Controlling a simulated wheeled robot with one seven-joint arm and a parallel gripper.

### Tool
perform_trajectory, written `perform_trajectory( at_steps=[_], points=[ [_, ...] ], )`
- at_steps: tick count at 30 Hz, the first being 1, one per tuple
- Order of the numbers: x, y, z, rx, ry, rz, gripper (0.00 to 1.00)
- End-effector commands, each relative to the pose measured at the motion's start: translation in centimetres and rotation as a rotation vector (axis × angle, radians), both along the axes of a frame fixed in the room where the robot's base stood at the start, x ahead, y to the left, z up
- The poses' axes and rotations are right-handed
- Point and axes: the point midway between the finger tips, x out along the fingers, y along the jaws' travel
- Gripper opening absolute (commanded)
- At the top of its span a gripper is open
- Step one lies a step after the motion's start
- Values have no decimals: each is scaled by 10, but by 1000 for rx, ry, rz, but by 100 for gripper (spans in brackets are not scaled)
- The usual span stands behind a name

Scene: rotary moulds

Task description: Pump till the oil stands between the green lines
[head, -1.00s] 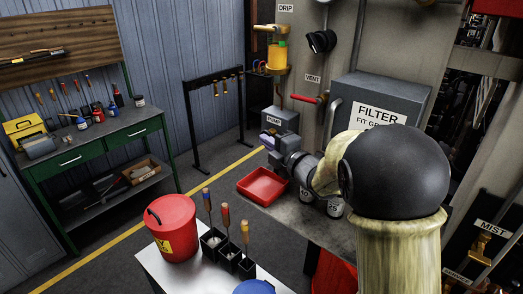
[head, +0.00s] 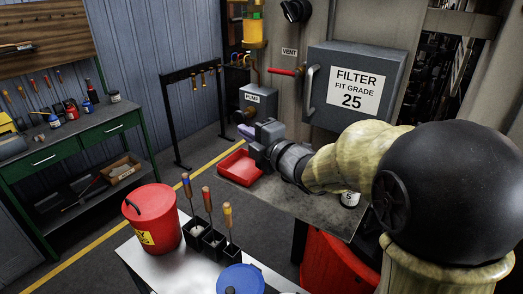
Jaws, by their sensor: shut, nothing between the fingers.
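The grey pump box (head: 258,99), labelled PUMP, stands at the back of the metal bench. Above it an oil vessel (head: 254,33) with yellow-amber contents hangs on the wall, cut by the top edge of the head view. A red-handled lever (head: 283,72) sticks out to the right of the pump, beside the filter cabinet. My gripper (head: 245,131) is shut and empty, in front of and below the pump box, near the red tray.
The red tray (head: 222,168) sits at the bench's left edge. The grey filter cabinet (head: 390,83) is at the right, its handle facing left. In front, a small table (head: 157,268) holds a red bucket (head: 153,222), black tool holders (head: 213,243) and a blue lid (head: 240,279).

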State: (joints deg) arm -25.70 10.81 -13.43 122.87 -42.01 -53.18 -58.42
Motion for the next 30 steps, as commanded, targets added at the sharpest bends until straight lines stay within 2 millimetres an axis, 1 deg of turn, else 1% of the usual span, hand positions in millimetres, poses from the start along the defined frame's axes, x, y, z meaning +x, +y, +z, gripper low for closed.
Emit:
perform_trajectory(
  at_steps=[1,3,6,9,14,30],
  points=[
    [-6,-9,-3,1,-3,-6,0],
    [-13,-18,-2,3,-3,-8,0],
    [-23,-29,-2,1,-3,-9,0],
    [-31,-35,-1,1,-1,-7,0],
    [-35,-39,0,0,0,-4,0],
    [-36,-37,0,0,0,-1,0]
  ],
)
